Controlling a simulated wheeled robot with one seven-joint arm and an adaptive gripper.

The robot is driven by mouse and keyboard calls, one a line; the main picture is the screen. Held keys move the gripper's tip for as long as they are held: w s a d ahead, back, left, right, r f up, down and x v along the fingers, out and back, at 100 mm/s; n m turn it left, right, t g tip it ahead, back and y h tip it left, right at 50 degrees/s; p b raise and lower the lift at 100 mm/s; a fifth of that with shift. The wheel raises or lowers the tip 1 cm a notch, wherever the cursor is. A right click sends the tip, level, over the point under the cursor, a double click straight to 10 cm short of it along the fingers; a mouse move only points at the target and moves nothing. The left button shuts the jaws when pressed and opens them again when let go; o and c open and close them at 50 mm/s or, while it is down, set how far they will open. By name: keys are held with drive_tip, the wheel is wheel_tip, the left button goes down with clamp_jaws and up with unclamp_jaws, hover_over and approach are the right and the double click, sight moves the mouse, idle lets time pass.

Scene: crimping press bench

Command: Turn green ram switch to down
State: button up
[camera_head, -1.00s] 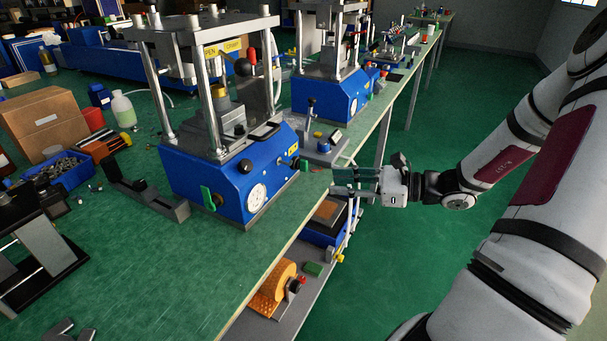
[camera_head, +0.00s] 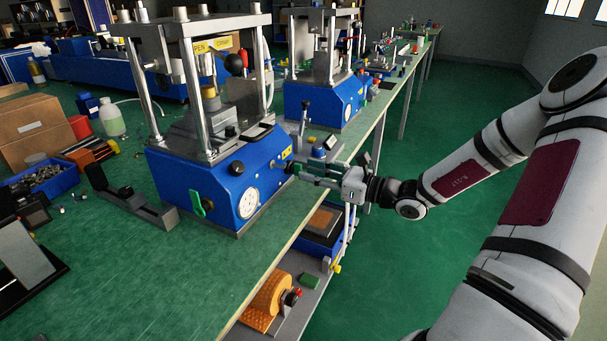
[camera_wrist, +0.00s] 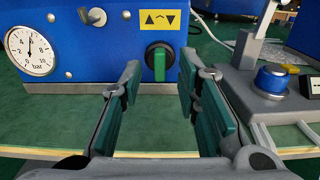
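The green ram switch (camera_wrist: 159,64) shows in the wrist view on the blue front panel of the near press. Its handle stands upright on a dark round base, under a yellow label (camera_wrist: 160,20) with up and down arrows. My gripper (camera_wrist: 160,88) is open and empty, its green-padded fingers parted to either side of the switch's line and short of the panel. In the head view my gripper (camera_head: 300,170) is beside the right end of the press's blue base (camera_head: 215,180), where the fingers partly hide the switch area.
A pressure gauge (camera_wrist: 31,51) and a small metal toggle (camera_wrist: 95,17) are left of the switch. A grey fixture with a blue knob (camera_wrist: 272,77) is close on the right. Another green lever (camera_head: 197,203) sits left on the press front. The green floor beyond the bench is clear.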

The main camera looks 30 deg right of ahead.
sight(294, 169)
drive_tip(key=shift+x, duration=1.4)
drive_tip(key=shift+c, duration=0.2)
clamp_jaws()
drive_tip(key=shift+r, duration=0.1)
drive_tip(key=m+p, duration=0.1)
drive_tip(key=p, duration=0.1)
drive_tip(key=m+p, duration=0.1)
drive_tip(key=p, duration=0.2)
drive_tip(key=shift+r+m, duration=0.2)
drive_tip(key=shift+m, duration=0.1)
drive_tip(key=m+p, duration=0.3)
drive_tip(key=p, duration=0.1)
drive_tip(key=shift+p, duration=0.3)
drive_tip(key=m+p, duration=0.3)
drive_tip(key=shift+f+m, duration=0.15)
drive_tip(key=shift+m, duration=0.15)
drive_tip(key=shift+w+d+f+m+p, duration=0.1)
drive_tip(key=shift+m+p, duration=0.65)
drive_tip(key=shift+m, duration=0.65)
